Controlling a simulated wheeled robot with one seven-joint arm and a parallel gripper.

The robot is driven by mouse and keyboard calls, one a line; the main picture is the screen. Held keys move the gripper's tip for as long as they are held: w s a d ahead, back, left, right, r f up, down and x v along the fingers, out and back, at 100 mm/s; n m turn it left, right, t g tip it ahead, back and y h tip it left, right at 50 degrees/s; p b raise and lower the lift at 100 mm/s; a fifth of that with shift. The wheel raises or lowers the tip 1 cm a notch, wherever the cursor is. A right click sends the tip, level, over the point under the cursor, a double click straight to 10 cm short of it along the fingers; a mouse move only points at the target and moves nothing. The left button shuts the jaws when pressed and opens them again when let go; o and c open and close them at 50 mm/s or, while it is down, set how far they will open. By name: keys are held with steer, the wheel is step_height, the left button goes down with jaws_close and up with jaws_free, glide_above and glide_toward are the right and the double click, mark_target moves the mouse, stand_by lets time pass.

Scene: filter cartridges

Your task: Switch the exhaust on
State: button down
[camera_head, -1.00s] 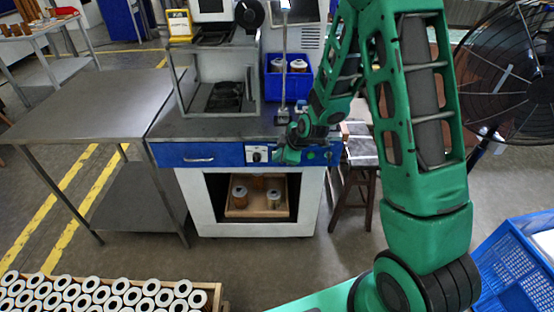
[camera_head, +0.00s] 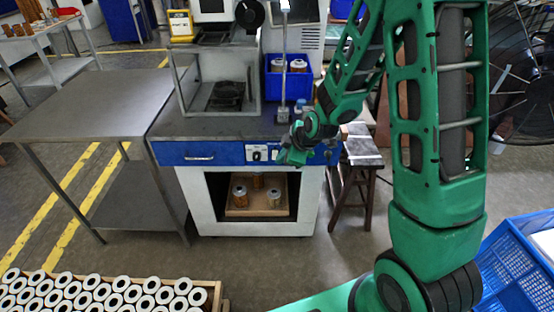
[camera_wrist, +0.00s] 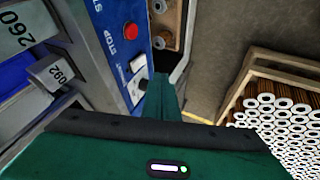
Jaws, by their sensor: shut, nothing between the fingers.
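The blue front panel (camera_head: 212,153) of the workbench carries a white plate with a dark knob (camera_head: 257,153). In the wrist view the panel (camera_wrist: 104,22) shows a red stop button (camera_wrist: 131,31) and a white switch plate (camera_wrist: 137,68) with a dark knob or lever (camera_wrist: 143,84) at its lower end. Small lettering beside the plate is too unclear to read surely. My gripper (camera_head: 284,158) is shut and empty, just right of the knob plate in the head view. In the wrist view its fingertips (camera_wrist: 164,80) lie beside the dark knob; I cannot tell whether they touch it.
Below the panel, an open compartment holds a wooden tray (camera_head: 254,212) with a few cartridges. A blue bin (camera_head: 301,84) stands on the bench. A stool (camera_head: 360,160) is at right, a steel table (camera_head: 80,100) at left. A crate of cartridges (camera_head: 216,290) lies in front.

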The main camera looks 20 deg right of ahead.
mark_target(275, 155)
steer(key=v, duration=0.7)
steer(key=shift+a, duration=0.1)
steer(key=shift+s+f, duration=0.2)
steer(key=shift+f, duration=0.45)
steer(key=shift+f, duration=0.15)
steer(key=w+f, duration=0.8)
steer(key=w, duration=0.1)
steer(key=shift+a+f, duration=0.2)
steer(key=shift+a, duration=0.25)
